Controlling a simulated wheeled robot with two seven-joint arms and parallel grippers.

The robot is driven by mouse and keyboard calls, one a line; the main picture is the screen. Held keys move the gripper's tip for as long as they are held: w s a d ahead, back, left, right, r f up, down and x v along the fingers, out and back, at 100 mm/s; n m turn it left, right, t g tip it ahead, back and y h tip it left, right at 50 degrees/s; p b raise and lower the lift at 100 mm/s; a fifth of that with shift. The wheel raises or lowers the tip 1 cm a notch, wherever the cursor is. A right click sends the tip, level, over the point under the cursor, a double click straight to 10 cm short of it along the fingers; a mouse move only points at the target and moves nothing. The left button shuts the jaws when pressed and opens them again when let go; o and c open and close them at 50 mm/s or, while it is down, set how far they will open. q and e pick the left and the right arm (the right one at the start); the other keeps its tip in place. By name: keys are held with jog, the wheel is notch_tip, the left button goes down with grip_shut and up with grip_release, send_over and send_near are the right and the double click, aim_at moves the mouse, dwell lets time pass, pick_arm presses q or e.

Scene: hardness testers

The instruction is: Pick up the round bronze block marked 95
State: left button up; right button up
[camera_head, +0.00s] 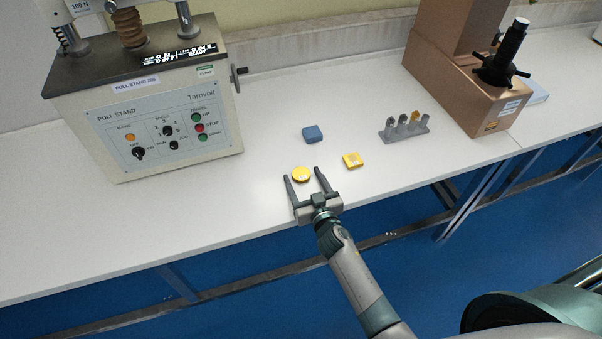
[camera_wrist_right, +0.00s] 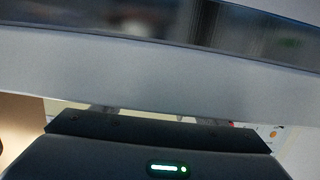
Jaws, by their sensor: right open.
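A round yellow-bronze block (camera_head: 301,174) lies flat on the white bench near its front edge. Its marking is too small to read. My right gripper (camera_head: 304,175) is open, with its two fingers pointing away from me, one on each side of the round block in the head view. I cannot tell whether the fingers are at the block's height or touch it. The right wrist view shows mostly the gripper's dark body (camera_wrist_right: 160,135) and a blurred pale surface; the round block does not show there. My left gripper is not in view.
A square yellow block (camera_head: 352,160) lies right of the gripper, and a blue-grey block (camera_head: 312,133) lies behind. A grey holder (camera_head: 405,132) with several small pieces stands further right. A pull-stand machine (camera_head: 150,110) stands left, a brown machine (camera_head: 465,85) at the back right.

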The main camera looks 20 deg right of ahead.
aim_at(304, 180)
jog(key=shift+c, duration=0.3)
jog(key=c, duration=1.3)
jog(key=shift+c, duration=0.2)
jog(key=shift+r, duration=0.1)
jog(key=shift+r, duration=0.5)
notch_tip(304, 180, up, 4)
jog(key=shift+f, duration=0.25)
jog(key=w+d+r+b, duration=0.1)
jog(key=w+d+r, duration=0.5)
jog(key=d, duration=0.3)
jog(key=shift+w+d+r+b, duration=0.25)
jog(key=shift+w+b, duration=0.15)
